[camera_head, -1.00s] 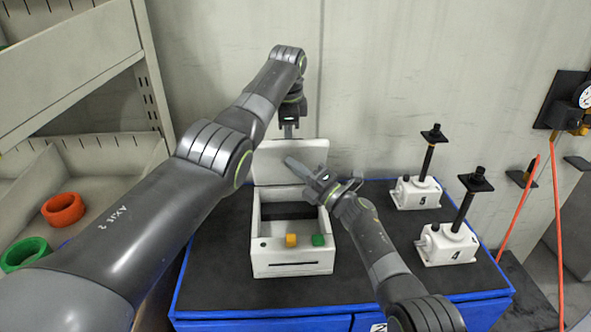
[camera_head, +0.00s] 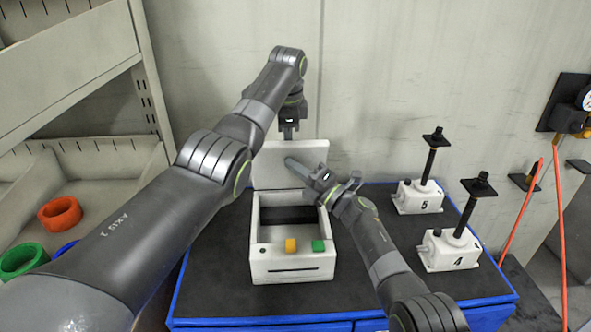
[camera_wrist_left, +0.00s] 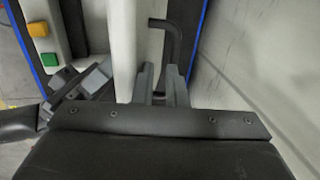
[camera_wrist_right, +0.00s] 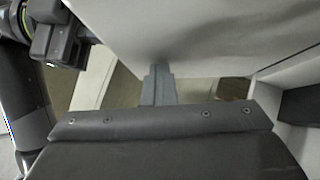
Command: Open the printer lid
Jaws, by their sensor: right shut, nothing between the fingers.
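The white printer (camera_head: 293,268) stands on the dark tabletop. Its lid (camera_head: 315,153) stands raised, about upright, at the back edge, and the inside shows open. My left gripper (camera_head: 289,133) is at the lid's top edge, pointing down. In the left wrist view its fingers (camera_wrist_left: 160,85) look apart near a dark bent handle (camera_wrist_left: 172,40) beside the lid (camera_wrist_left: 125,45); whether they grip it is unclear. My right gripper (camera_head: 291,163) is shut and empty, in front of the lid's inner face. The right wrist view shows its closed fingers (camera_wrist_right: 158,85) close to the pale lid (camera_wrist_right: 190,35); contact is unclear.
An orange button (camera_head: 291,245) and a green button (camera_head: 318,246) sit on the printer's front. Screw jacks marked 5 (camera_head: 417,197) and 4 (camera_head: 449,250) stand to the right. A shelf with coloured rings (camera_head: 60,214) is at left; a wall is behind.

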